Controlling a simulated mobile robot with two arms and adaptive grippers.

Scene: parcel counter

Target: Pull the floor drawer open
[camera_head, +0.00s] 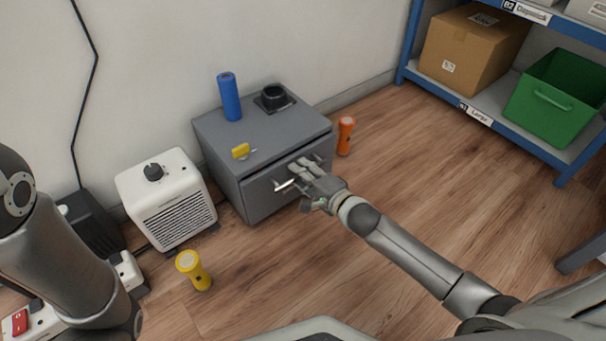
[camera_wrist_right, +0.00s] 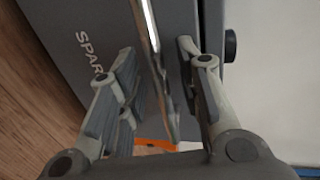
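The floor drawer (camera_head: 262,197) is the grey front of a low grey cabinet (camera_head: 210,137) standing on the wooden floor. It looks shut or nearly so. Its metal bar handle (camera_head: 284,185) is partly hidden by my right gripper (camera_head: 297,176). In the right wrist view the handle (camera_wrist_right: 152,50) runs between the two fingers of my right gripper (camera_wrist_right: 160,90). The fingers are apart, with a gap on either side of the bar. The drawer front (camera_wrist_right: 85,35) there bears partly visible lettering. My left arm enters at the left, but its gripper is out of view.
On the cabinet are a blue cylinder (camera_head: 229,96), a black holder (camera_head: 273,97) and a yellow item (camera_head: 241,151). An orange flashlight (camera_head: 345,136) stands right, a yellow flashlight (camera_head: 193,269) in front, a white heater (camera_head: 167,198) left. Floor before the drawer is mostly clear.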

